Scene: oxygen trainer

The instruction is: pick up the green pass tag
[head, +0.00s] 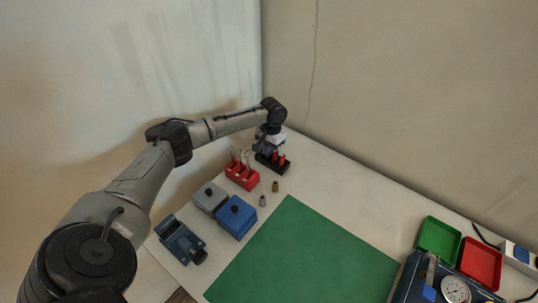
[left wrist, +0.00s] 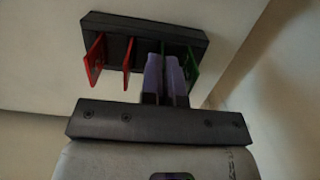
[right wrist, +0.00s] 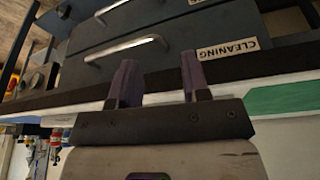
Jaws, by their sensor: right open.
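A black rack (left wrist: 105,22) holds upright tags; it also shows at the table's far corner in the head view (head: 262,159). In the left wrist view a green tag (left wrist: 193,68) stands at the rack's right end, just right of my left fingers. Two red tags (left wrist: 94,60) stand left of the fingers. My left gripper (left wrist: 165,60) is at the rack with its fingers close together, a narrow dark gap between them. Whether a tag is gripped there is unclear. My right gripper (right wrist: 158,75) is open and empty, far from the rack.
A red holder (head: 242,178), small metal fittings, grey (head: 208,196) and blue (head: 236,216) boxes and a dark vise-like device (head: 180,240) stand near the rack. A green mat (head: 305,260) is bare. Drawers labelled CLEANING (right wrist: 228,48) are before my right gripper.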

